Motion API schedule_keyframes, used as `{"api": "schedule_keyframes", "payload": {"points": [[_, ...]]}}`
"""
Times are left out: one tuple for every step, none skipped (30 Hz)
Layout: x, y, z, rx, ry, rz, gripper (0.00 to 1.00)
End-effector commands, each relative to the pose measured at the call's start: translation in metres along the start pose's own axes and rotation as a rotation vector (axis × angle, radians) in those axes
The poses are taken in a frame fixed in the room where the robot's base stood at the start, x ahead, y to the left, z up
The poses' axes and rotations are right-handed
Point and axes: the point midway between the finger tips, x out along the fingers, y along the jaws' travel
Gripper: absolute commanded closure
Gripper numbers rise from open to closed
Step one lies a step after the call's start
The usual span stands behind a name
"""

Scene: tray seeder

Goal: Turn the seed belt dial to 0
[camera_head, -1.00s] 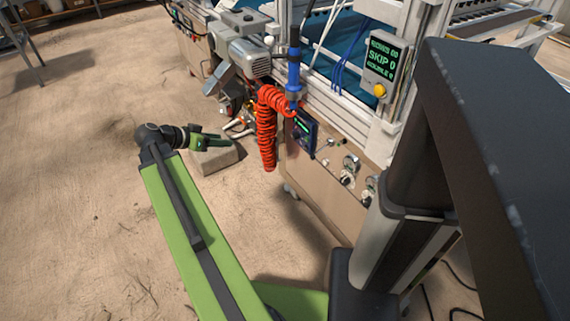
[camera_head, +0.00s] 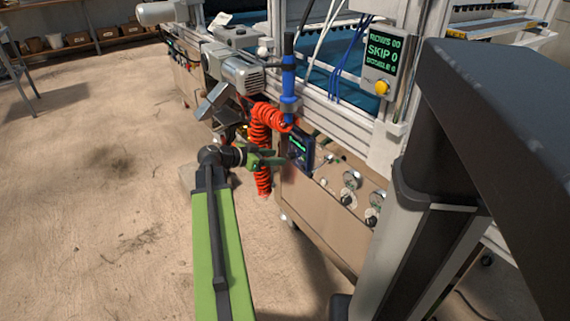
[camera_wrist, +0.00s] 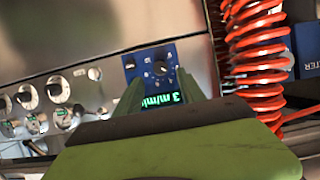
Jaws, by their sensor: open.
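The seed belt dial (camera_wrist: 160,68) is a dark round knob on a small blue control box (camera_wrist: 130,64) in the wrist view. A green display (camera_wrist: 162,98) on the box shows "3 m/min", partly covered by my gripper. In the head view the dark blue box (camera_head: 302,148) hangs on the machine's front; its dial is hard to make out there. My gripper (camera_wrist: 160,76) is open, its green fingers either side of the display and pointing towards the dial. In the head view my gripper (camera_head: 277,157) is just left of the box. I cannot tell whether it touches the dial.
An orange coiled hose (camera_head: 262,140) hangs close to my gripper and also shows in the wrist view (camera_wrist: 258,60). Gauges and knobs (camera_wrist: 54,90) line the panel. A grey box (camera_head: 381,68) with a yellow button reads "SKIP 0". The floor at left is open.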

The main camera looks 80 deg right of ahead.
Motion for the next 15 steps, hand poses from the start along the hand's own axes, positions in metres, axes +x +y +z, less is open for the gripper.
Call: {"api": "schedule_keyframes", "payload": {"points": [[0.015,-0.001,0.004,0.001,0.000,0.003,0.53],[0.021,-0.001,0.004,0.001,-0.001,0.002,0.53],[0.028,-0.001,0.004,0.002,-0.001,0.002,0.53],[0.034,-0.001,0.003,0.002,-0.001,0.002,0.53],[0.038,-0.001,0.003,0.001,-0.001,0.001,0.53],[0.043,-0.001,0.003,0.001,-0.001,0.000,0.53],[0.046,-0.001,0.002,0.000,-0.001,0.000,0.53],[0.049,-0.001,0.002,0.000,-0.001,0.001,0.53],[0.052,-0.001,0.002,0.000,-0.001,0.000,0.53],[0.053,-0.001,0.001,0.000,-0.001,0.000,0.53],[0.054,-0.001,0.001,-0.001,-0.001,-0.001,0.53],[0.055,-0.001,0.001,-0.001,-0.001,-0.002,0.53],[0.055,-0.001,0.001,-0.001,-0.001,-0.002,0.53],[0.055,-0.001,0.000,-0.001,-0.001,-0.002,0.53],[0.055,-0.001,0.000,-0.001,-0.001,-0.002,0.53]]}}
